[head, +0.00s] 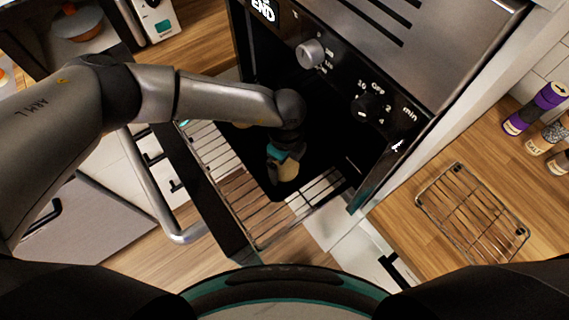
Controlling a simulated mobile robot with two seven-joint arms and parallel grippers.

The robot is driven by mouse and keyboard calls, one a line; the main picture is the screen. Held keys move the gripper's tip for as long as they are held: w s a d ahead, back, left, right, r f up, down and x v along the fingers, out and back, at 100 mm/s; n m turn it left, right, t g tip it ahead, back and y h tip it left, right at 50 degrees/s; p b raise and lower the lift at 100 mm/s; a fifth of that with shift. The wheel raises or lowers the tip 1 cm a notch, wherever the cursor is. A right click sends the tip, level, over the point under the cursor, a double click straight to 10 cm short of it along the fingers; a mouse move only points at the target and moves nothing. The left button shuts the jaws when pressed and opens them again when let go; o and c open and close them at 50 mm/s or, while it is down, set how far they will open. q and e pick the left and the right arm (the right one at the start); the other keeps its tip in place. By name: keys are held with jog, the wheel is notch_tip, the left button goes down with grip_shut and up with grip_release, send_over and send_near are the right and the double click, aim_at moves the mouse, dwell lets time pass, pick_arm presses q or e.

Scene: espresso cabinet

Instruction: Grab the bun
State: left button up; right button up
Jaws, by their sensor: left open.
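My left arm reaches from the left into the open oven (360,135). My left gripper (282,172) points down inside the oven, over the dark tray area, and its jaws are open. A small tan, rounded thing that looks like the bun (289,169) shows right at the fingers, partly covered by them. I cannot tell whether the fingers touch it. My right gripper is not in view.
The oven door with its handle (165,205) hangs open, and a wire rack (225,175) shows in the opening. On the right, a wooden counter holds a cooling rack (472,212) and several spice jars (535,108). Bare counter lies around the cooling rack.

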pick_arm(q)
jog(key=shift+f, duration=0.1)
jog(key=c, duration=1.1)
